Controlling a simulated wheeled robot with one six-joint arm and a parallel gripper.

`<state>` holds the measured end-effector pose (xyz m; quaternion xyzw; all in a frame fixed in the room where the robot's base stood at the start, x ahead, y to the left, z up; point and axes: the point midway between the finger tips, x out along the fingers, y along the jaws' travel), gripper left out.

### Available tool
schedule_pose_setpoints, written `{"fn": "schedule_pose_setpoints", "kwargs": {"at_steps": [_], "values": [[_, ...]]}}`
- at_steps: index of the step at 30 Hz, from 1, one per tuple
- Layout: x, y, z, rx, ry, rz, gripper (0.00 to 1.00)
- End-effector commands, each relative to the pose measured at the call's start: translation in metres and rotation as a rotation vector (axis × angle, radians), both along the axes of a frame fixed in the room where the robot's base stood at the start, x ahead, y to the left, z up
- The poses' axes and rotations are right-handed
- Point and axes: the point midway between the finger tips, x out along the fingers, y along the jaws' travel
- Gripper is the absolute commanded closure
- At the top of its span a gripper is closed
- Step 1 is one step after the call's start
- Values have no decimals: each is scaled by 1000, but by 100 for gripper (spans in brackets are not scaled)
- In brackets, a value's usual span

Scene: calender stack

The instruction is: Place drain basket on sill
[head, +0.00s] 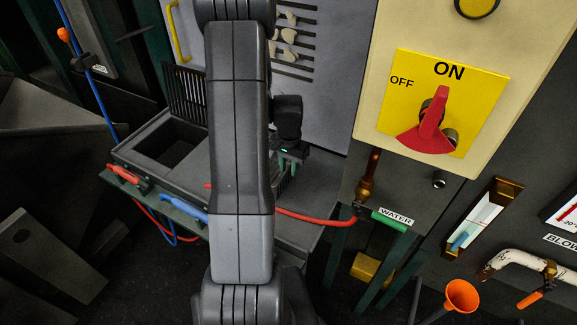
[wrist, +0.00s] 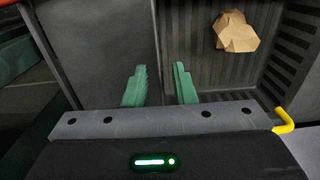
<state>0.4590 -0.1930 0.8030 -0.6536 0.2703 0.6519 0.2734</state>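My gripper (wrist: 160,72) has green fingers that stand apart in the wrist view, with no object visibly clamped between them. In the wrist view they point at a line where a flat grey surface (wrist: 105,50) meets a darker slatted recess (wrist: 195,50). In the head view my gripper (head: 291,160) hangs over a grey ledge, right of my arm. A black slatted piece (head: 186,92) stands upright behind a rectangular opening (head: 168,147); it may be the drain basket, but I cannot tell. My arm hides part of this area. I cannot clearly identify the sill.
A brown crumpled scrap (wrist: 235,32) lies in the recess. A yellow handle (wrist: 286,120) is beside my gripper. A slotted grey panel (head: 325,70) with pale scraps rises behind. Red hose (head: 312,218), orange funnel (head: 462,295) and the yellow switch plate (head: 440,100) are at right.

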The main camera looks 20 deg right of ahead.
Motion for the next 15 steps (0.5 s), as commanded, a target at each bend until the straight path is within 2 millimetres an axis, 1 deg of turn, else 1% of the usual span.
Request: {"fn": "schedule_pose_setpoints", "kwargs": {"at_steps": [5,9,11,15], "values": [[0,0,1,0,0,0,76],[0,0,8,-1,-2,0,76],[1,0,15,-1,-4,0,76],[1,0,41,-2,-5,0,76]]}}
